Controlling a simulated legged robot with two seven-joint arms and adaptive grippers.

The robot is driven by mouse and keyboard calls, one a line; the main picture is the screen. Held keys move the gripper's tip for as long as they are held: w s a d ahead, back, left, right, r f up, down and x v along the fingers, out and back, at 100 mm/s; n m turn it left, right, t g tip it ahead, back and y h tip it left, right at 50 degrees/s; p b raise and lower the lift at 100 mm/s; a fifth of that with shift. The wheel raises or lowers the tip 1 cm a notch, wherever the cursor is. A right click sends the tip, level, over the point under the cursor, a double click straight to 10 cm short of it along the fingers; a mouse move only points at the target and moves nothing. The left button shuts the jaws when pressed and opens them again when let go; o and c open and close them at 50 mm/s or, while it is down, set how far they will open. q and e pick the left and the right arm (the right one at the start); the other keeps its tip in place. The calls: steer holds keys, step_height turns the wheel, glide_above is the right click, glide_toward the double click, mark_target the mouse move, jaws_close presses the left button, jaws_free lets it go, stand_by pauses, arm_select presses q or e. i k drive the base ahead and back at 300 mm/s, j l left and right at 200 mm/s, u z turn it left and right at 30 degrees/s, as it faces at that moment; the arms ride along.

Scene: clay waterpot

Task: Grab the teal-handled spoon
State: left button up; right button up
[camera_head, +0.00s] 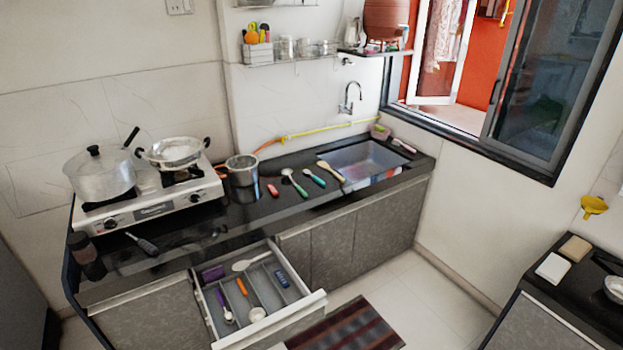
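A spoon with a teal handle (318,181) lies flat on the black countertop, left of the sink. Its pale head points up and to the left. Close on its left lies a larger utensil with a green handle (299,189) and a pale head. On its right lies a wooden-coloured spoon (331,171), near the sink edge. Neither of my grippers is in view.
An open drawer (312,302) with several utensils juts out below the counter. A red-handled item (272,190), a steel pot (242,170), a stove (150,200) with pots and a sink (362,165) share the counter. A striped mat (345,328) lies on the floor.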

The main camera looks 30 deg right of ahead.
mark_target(306, 173)
steer(key=z, duration=0.55)
steer(key=i+l+z, duration=0.1)
steer(key=z, duration=0.4)
steer(key=i+z, duration=0.1)
steer(key=z, duration=1)
steer(key=i+z, duration=0.15)
steer(key=z, duration=0.35)
steer(key=j+z, duration=0.15)
steer(key=z, duration=0.4)
steer(key=i+z, duration=0.1)
steer(key=z, duration=0.45)
steer(key=j+z, duration=0.15)
steer(key=z, duration=0.35)
steer(key=j+z, duration=0.3)
steer(key=j, duration=0.4)
steer(key=j+z, duration=0.3)
steer(key=j, duration=0.45)
steer(key=j+u, duration=0.25)
steer(key=j, duration=0.3)
steer(key=i+j+u, duration=0.25)
steer(key=j, duration=0.25)
steer(key=k, duration=0.05)
